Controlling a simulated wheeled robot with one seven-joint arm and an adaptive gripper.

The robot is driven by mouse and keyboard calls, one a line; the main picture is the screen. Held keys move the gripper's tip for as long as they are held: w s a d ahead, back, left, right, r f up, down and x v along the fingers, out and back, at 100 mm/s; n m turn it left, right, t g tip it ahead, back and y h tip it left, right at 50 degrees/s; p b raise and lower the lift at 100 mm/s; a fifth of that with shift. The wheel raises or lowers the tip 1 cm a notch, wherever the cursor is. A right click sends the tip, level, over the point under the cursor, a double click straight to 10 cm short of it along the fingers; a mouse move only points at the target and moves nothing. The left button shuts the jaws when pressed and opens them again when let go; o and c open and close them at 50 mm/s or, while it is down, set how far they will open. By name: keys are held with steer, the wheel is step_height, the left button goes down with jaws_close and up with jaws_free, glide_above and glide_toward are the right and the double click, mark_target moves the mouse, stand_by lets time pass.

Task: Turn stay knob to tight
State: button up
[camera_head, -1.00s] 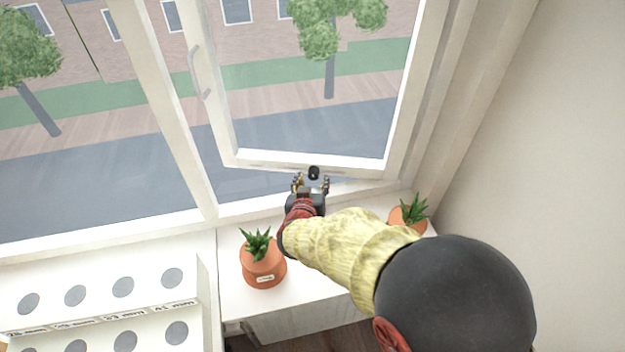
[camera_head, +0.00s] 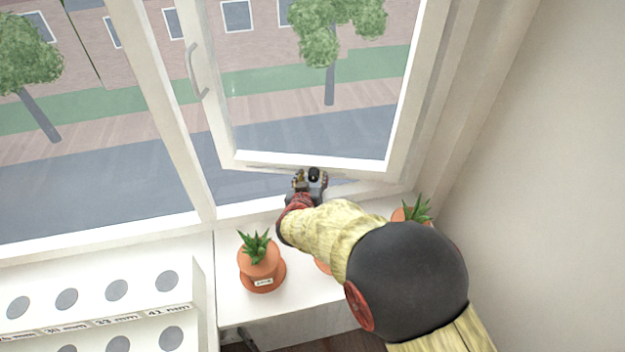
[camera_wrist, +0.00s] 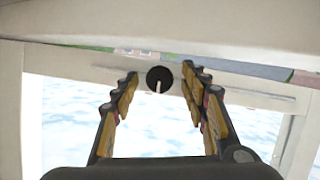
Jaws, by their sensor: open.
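The stay knob (camera_wrist: 159,78) is a small round black knob with a white mark pointing down in the wrist view. It sits near the bottom rail of the opened window sash (camera_head: 310,163). It also shows as a dark spot in the head view (camera_head: 314,174). My gripper (camera_wrist: 160,88) is open, with one finger on each side of the knob in the wrist view. The fingers look apart from the knob, and I cannot tell how far the tips reach along it. In the head view my gripper (camera_head: 310,180) is at the knob, partly covering its surroundings.
A potted plant (camera_head: 261,262) stands on the sill left of my arm. Another plant (camera_head: 414,212) stands at the right, partly behind my arm. A white holder with labelled round holes (camera_head: 100,310) is at lower left. The sash handle (camera_head: 194,70) is higher up.

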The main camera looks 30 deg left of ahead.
steer(key=c, duration=1.1)
steer(key=shift+c, duration=0.2)
